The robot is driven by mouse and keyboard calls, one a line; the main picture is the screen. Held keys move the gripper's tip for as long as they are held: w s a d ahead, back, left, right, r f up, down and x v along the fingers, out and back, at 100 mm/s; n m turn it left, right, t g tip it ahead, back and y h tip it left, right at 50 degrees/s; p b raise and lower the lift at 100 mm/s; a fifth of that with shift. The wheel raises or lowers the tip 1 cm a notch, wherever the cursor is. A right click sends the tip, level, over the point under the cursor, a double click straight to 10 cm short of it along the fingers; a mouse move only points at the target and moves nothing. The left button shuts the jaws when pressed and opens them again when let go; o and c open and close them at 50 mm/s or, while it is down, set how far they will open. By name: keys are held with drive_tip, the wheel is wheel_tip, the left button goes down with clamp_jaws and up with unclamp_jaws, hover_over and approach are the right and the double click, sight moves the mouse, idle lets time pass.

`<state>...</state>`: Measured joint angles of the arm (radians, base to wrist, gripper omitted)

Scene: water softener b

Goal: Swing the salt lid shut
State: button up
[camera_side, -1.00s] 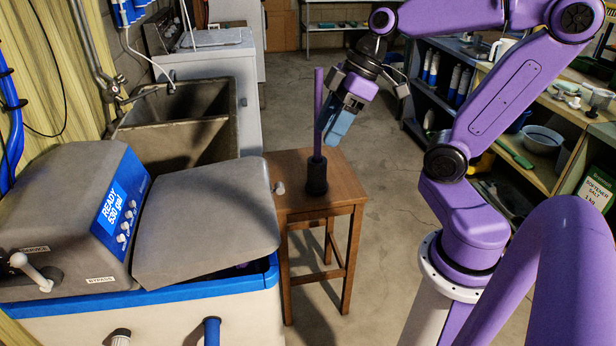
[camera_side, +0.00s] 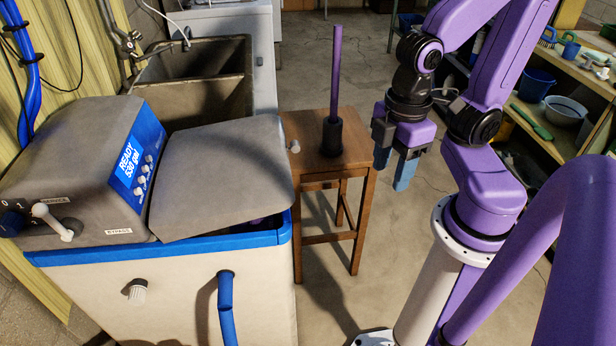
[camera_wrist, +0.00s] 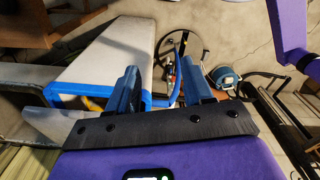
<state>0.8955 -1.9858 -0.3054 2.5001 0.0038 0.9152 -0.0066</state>
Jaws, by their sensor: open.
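The salt lid (camera_side: 222,175) is a grey slab on top of the softener cabinet (camera_side: 170,290), right of the control head. It is slightly tilted, and a dark gap with something purple shows under its front edge, above the blue rim (camera_side: 180,250). My gripper (camera_side: 394,170) is open and empty, with its blue fingers pointing down, right of the stool and apart from the lid. In the wrist view my two blue fingers (camera_wrist: 162,88) are spread apart. Beyond them is a pale cabinet face with a blue edge (camera_wrist: 100,96).
A wooden stool (camera_side: 335,165) holding a dark stand with an upright purple rod (camera_side: 336,75) stands between lid and gripper. The control head (camera_side: 85,165) borders the lid at left. A sink (camera_side: 195,85) is behind, shelves (camera_side: 540,110) at right. Floor below the gripper is clear.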

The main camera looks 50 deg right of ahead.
drive_tip(key=w+a+r+m, duration=0.25)
drive_tip(key=w+r, duration=0.45)
drive_tip(key=w, duration=0.5)
drive_tip(key=m, duration=0.1)
approach(295, 143)
wheel_tip(295, 143, down, 8)
drive_tip(key=shift+w+a+f, duration=0.15)
drive_tip(key=shift+f, duration=0.1)
